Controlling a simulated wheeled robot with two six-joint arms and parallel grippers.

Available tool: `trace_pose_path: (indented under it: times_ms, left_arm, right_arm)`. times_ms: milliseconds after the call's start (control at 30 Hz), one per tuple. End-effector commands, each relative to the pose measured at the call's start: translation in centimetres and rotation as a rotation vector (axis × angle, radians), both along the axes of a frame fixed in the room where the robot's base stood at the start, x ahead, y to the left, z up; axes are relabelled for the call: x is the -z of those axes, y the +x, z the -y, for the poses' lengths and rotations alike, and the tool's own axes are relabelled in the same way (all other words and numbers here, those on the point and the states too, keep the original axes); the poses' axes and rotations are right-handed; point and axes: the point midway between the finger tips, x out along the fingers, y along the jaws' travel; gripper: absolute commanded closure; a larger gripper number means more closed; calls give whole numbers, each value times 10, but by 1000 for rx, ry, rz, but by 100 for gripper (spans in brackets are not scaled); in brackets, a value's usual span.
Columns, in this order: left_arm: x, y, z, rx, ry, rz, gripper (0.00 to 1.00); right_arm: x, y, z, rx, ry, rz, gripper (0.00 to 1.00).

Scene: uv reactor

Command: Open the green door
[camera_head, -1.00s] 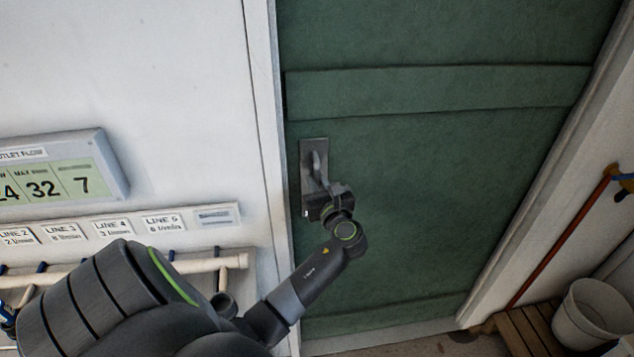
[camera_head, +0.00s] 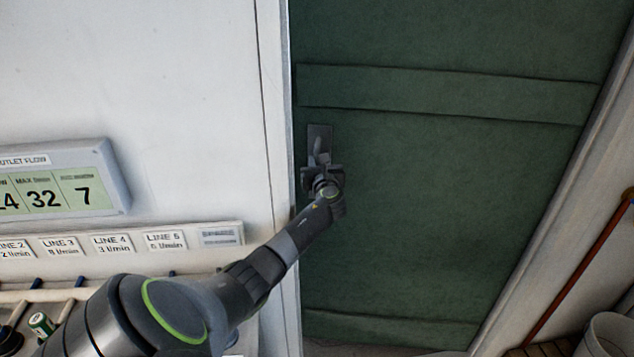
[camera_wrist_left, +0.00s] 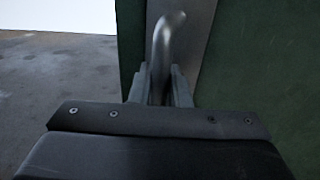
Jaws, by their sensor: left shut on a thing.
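The green door (camera_head: 450,200) fills the middle and right of the head view. Its metal handle plate (camera_head: 319,133) is near the door's left edge. My left gripper (camera_head: 321,170) is at the handle, partly covering it. In the left wrist view the fingers (camera_wrist_left: 160,85) are shut on the grey handle lever (camera_wrist_left: 165,40), which stands up between them. The green door (camera_wrist_left: 255,75) is on the right there, and grey floor shows past its edge on the left, so the door looks ajar. My right gripper is not in view.
A white wall (camera_head: 150,60) with a flow display (camera_head: 55,185) and a row of line labels (camera_head: 110,243) is left of the door. A bucket (camera_head: 606,335) and a red pole (camera_head: 580,285) are at the lower right.

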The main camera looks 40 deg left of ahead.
Motion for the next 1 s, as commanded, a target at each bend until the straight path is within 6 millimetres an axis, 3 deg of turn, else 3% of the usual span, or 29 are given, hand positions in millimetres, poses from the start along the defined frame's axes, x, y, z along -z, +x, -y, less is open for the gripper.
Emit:
trace_pose_path:
  times_ms: [100, 500, 533, 633, 1000]
  left_arm:
    - [3, 9, -9, 2, -9, 2, 100]
    - [0, 12, -13, 0, -13, 3, 100]
    - [0, 12, -13, 0, -12, 3, 80]
    - [0, 12, -13, -1, -11, 3, 67]
    - [-2, 10, -12, -3, -7, 4, 66]
  right_arm:
    - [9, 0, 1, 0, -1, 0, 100]
    - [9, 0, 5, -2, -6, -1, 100]
    - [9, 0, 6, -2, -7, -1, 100]
    - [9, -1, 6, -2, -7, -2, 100]
    - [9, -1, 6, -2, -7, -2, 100]
